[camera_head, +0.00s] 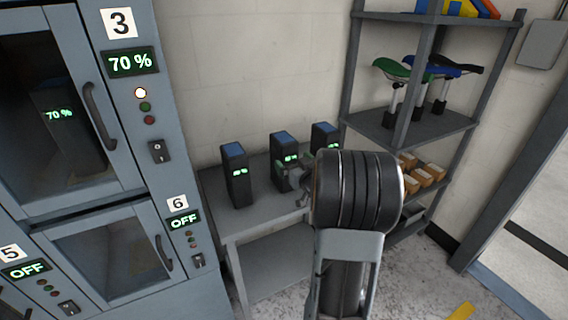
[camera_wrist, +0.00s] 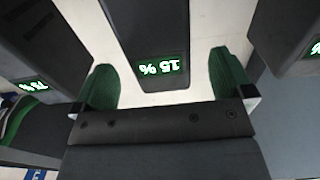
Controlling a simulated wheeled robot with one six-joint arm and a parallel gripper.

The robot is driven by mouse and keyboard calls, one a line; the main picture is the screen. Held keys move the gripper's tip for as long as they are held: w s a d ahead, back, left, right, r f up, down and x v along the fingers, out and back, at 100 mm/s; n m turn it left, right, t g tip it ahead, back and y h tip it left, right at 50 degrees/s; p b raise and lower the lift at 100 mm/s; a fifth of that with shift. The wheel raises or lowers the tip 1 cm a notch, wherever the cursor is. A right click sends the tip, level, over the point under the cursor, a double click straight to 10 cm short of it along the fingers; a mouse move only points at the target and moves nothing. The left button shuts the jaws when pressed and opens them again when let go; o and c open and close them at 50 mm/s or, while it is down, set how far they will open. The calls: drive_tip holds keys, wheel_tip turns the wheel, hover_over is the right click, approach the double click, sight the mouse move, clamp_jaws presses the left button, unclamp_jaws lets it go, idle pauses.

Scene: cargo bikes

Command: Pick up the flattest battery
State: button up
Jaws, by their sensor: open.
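Three dark batteries with blue tops and green displays stand upright on a grey table. The left battery (camera_head: 236,175), middle battery (camera_head: 280,165) and right battery (camera_head: 325,136) have displays too small to read in the head view. My gripper (camera_head: 288,174) is at the middle battery, partly hidden by my arm. In the upside-down wrist view, my open gripper (camera_wrist: 166,76) has one green finger on each side of the middle battery (camera_wrist: 155,35), which reads 15 %. The neighbour at left (camera_wrist: 35,50) seems to read 75 %. The one at right (camera_wrist: 290,35) has its number cut off.
A charging cabinet (camera_head: 180,120) stands at left; door 3 shows 70 % with a battery inside, and doors 5 and 6 show OFF. A shelf rack (camera_head: 420,125) with saddles and small boxes stands at right. The table (camera_head: 262,217) has bare room at its front.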

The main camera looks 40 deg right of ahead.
drive_tip(key=shift+w+d+r, duration=0.1)
drive_tip(key=shift+w+d, duration=0.05)
drive_tip(key=shift+w, duration=0.8)
drive_tip(key=shift+w+d+r, duration=0.1)
drive_tip(key=shift+w+d, duration=0.05)
drive_tip(key=shift+w, duration=0.75)
drive_tip(key=shift+w+d+r, duration=0.1)
drive_tip(key=shift+w+d, duration=0.05)
drive_tip(key=shift+w, duration=0.8)
drive_tip(key=shift+c, duration=0.5)
clamp_jaws()
drive_tip(key=shift+r, duration=0.15)
